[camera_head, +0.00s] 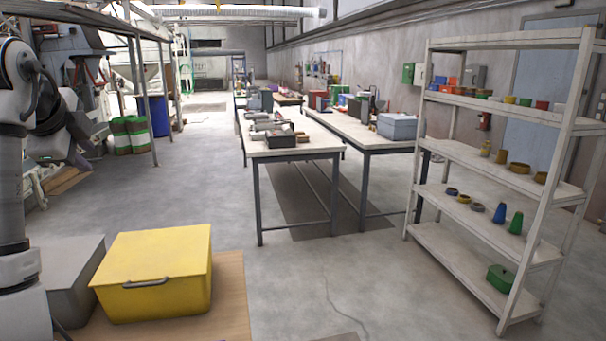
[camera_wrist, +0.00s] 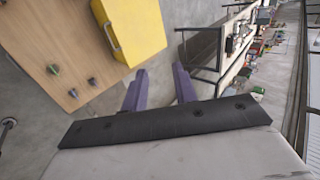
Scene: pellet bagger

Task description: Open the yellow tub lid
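The yellow tub (camera_head: 155,285) stands at the lower left on a wooden board, with its yellow lid (camera_head: 158,253) on top and closed. A grey handle (camera_head: 146,283) is on the tub's front, near the lid edge. In the wrist view the yellow tub (camera_wrist: 140,22) is at the top, with its handle (camera_wrist: 111,36) on its left side. My gripper (camera_wrist: 160,82) shows two purple fingers, spread apart with nothing between them. It is apart from the tub, which lies beyond the fingertips. In the head view my gripper is not clearly visible.
A grey box (camera_head: 72,277) stands close left of the tub. The wooden board (camera_wrist: 50,45) bears several small knobs. A workbench (camera_head: 288,150) and a white shelf (camera_head: 500,165) stand farther off. The floor between tub and shelf is clear.

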